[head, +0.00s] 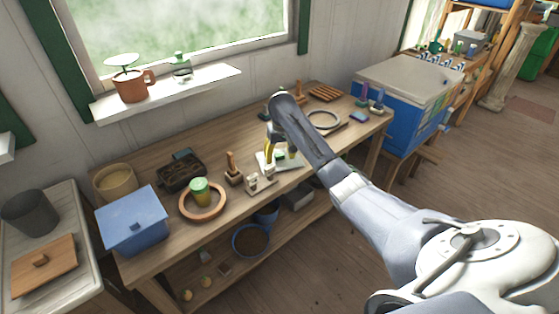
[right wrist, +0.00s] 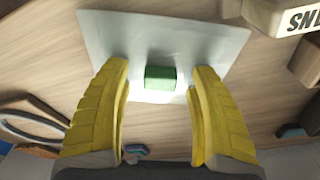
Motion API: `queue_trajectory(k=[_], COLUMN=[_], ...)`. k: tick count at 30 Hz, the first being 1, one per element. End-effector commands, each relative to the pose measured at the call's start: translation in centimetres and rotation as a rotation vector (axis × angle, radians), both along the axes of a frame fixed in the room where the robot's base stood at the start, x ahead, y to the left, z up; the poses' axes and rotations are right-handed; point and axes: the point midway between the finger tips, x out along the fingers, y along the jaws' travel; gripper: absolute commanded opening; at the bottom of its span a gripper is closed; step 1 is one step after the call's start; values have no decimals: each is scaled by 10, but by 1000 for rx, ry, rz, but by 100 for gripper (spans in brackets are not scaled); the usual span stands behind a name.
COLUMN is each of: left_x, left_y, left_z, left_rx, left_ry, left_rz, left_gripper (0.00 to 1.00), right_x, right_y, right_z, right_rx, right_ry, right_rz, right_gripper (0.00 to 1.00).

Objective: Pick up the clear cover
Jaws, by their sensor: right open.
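The clear cover (right wrist: 190,35) is a pale, flat, see-through sheet with a green block-shaped knob (right wrist: 160,79) near its middle. In the head view the cover (head: 290,160) lies on the wooden workbench, partly hidden by my right arm. My right gripper (right wrist: 160,67) is open above it, with one yellow finger on each side of the green knob. Gaps show between the knob and both fingers. In the head view the right gripper (head: 270,150) is partly hidden by its own arm. My left gripper is not in view.
Small pale blocks (head: 258,184) and a wooden stand (head: 233,172) are close by. A lettered block (right wrist: 285,14) shows near the cover. A blue lidded box (head: 133,222) stands at the bench's left end.

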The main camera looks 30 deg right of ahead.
Motion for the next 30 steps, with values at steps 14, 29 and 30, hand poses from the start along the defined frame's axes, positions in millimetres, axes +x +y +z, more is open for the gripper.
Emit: queue_trajectory(k=[14,29,30], left_x=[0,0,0], left_y=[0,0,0], left_z=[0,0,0], left_rx=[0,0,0], left_ry=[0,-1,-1], left_rz=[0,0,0], left_gripper=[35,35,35], right_x=[0,0,0], right_y=[0,0,0], right_z=[0,4,6], right_rx=[0,0,0], right_ry=[0,0,-1], right_rz=[0,0,0], right_gripper=[16,10,10])
